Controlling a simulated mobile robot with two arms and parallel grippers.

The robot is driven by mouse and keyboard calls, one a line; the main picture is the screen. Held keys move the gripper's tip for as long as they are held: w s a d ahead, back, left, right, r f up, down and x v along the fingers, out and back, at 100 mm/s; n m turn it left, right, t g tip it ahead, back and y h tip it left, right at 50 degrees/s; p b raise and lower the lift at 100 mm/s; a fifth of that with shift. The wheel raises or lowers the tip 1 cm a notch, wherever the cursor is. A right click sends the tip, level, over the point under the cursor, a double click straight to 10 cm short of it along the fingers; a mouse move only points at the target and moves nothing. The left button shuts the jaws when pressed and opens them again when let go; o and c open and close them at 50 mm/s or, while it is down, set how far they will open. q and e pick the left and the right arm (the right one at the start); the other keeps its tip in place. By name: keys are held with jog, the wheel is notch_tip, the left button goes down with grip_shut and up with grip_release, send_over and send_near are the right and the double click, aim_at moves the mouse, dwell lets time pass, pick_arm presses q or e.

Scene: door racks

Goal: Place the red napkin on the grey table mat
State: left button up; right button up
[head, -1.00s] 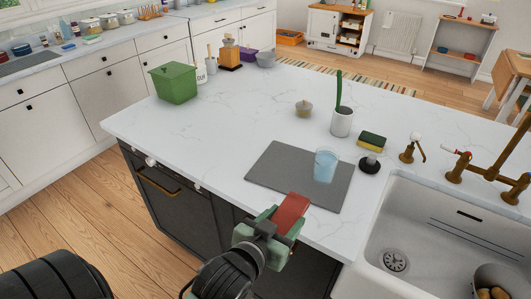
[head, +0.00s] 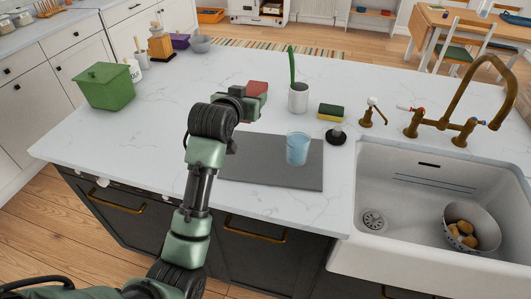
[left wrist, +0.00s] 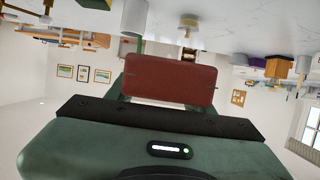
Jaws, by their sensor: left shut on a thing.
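The red napkin (head: 257,88) is a small folded block above the white worktop, beyond the far left part of the grey table mat (head: 270,174). My left gripper (head: 248,98) is shut on it. In the left wrist view, the napkin (left wrist: 170,79) sits between the fingers, which it largely hides. The mat lies flat near the front edge of the worktop, its left part partly covered by my arm. A blue glass (head: 297,148) stands upright on the mat. My right gripper is not in view.
A white pot with a green stem (head: 298,97), a sponge (head: 330,112) on a dark stand and the sink (head: 430,200) lie to the right. A green box (head: 105,87) stands at the left. The mat's front middle is clear.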

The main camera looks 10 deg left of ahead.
pick_arm(q)
jog(key=p, duration=0.2)
send_over(252, 154)
notch_tip(252, 154, down, 14)
jog(key=shift+f, duration=0.25)
notch_tip(252, 154, down, 4)
jog(key=shift+f, duration=0.2)
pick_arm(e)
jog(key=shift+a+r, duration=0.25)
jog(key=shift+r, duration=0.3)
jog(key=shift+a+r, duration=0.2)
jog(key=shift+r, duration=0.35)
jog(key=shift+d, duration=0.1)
pick_arm(q)
jog(key=o, duration=1.5)
jog(key=shift+f, duration=0.1)
jog(key=shift+c, duration=0.2)
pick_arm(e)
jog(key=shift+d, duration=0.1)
